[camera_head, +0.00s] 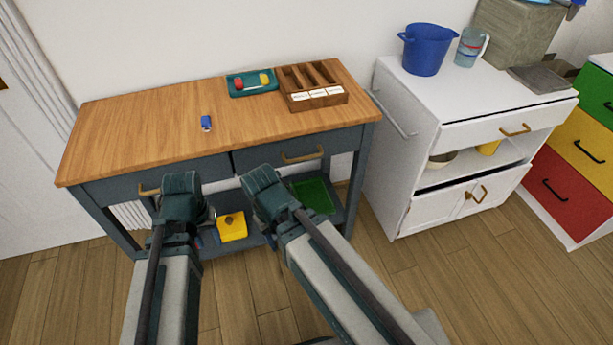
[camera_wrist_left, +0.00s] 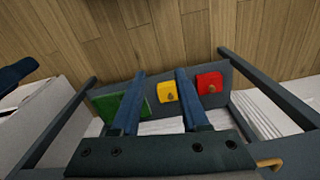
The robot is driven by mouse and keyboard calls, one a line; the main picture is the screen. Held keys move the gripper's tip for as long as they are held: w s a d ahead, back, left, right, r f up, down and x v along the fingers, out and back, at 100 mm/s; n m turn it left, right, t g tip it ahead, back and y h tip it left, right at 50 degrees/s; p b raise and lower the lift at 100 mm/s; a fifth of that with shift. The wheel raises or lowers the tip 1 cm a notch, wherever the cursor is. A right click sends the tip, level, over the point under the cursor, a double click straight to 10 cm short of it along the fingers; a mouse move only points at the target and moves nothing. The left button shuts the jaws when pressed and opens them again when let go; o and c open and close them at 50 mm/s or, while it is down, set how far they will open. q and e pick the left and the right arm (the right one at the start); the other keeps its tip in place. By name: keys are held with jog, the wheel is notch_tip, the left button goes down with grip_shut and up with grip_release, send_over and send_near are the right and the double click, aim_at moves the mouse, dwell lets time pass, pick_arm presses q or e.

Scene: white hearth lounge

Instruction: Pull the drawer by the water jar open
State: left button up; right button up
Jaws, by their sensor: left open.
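The water jar (camera_head: 470,46), a clear bluish jug with a handle, stands on top of the white cabinet (camera_head: 402,135) at the right. The drawer below it (camera_head: 480,133) has a gold handle (camera_head: 515,130) and looks shut. My left gripper (camera_wrist_left: 160,76) is open and empty, with its two dark fingers apart above the lower shelf of the blue-grey table. In the head view both my arms end in front of that table, well left of the white cabinet. The fingers of my right gripper are mostly hidden behind its wrist.
A blue bucket (camera_head: 424,49) stands left of the jar. The wooden-topped table (camera_head: 140,130) has two drawers with gold handles and holds a teal tray (camera_head: 236,89), a wooden organizer (camera_head: 341,99) and a blue can (camera_head: 207,123). Wood floor lies clear before the cabinet.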

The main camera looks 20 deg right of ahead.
pick_arm(q)
notch_tip(320, 180, down, 9)
jog(key=w+n+h+b, duration=0.1)
jog(key=w+h+b, duration=0.15)
jog(key=b, duration=0.45)
jog(key=n+t+h+b, duration=0.3)
jog(key=n+t+h, duration=0.2)
jog(key=n+h, duration=0.65)
send_near(300, 159)
jog(key=shift+m+h, duration=0.3)
jog(key=shift+m, duration=0.05)
jog(key=b+x, duration=0.1)
jog(key=x, duration=0.7)
jog(key=b+x, duration=0.1)
jog(key=x, duration=0.3)
jog(key=shift+a+f+b, duration=0.15)
jog(key=shift+f+b, duration=0.15)
pick_arm(e)
notch_tip(300, 159, down, 15)
pick_arm(q)
grip_shut()
